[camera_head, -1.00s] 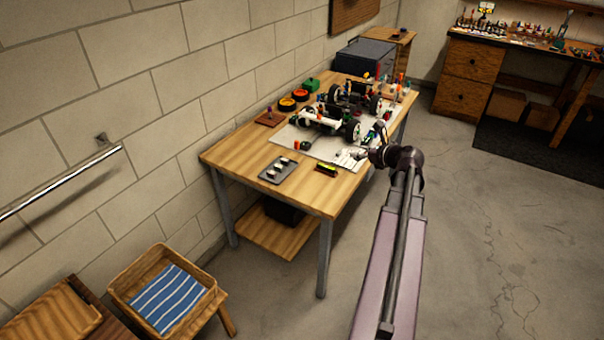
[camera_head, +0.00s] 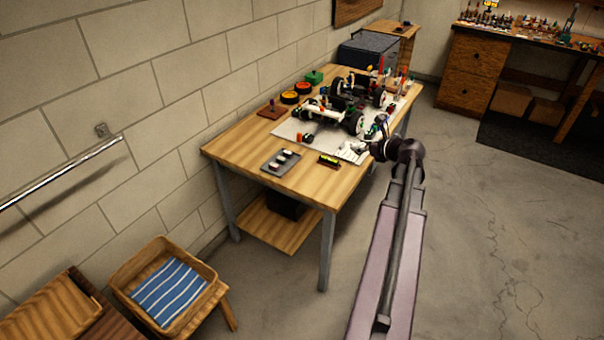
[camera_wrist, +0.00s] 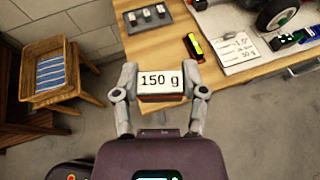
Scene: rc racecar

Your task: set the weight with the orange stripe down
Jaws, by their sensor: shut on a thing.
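My gripper (camera_wrist: 161,88) is shut on a weight (camera_wrist: 160,80) whose white face reads "150 g". A reddish-orange band shows along the weight's lower edge in the wrist view. The weight is between both fingers, and in the wrist view it overlaps the table's front edge; I cannot tell its height. In the head view my gripper (camera_head: 378,150) is at the near right side of the wooden table (camera_head: 240,150), and the weight is not clear there. A grey tray (camera_head: 281,162) with several small pale-topped pieces lies on the table; it also shows in the wrist view (camera_wrist: 133,27).
A yellow-and-black item (camera_wrist: 194,47) lies between the tray and a handwritten white card (camera_wrist: 238,50). The car chassis (camera_head: 325,114) and loose parts fill the table's far half. Bare wood surrounds the tray. A wooden box with striped cloth (camera_head: 168,292) stands front left.

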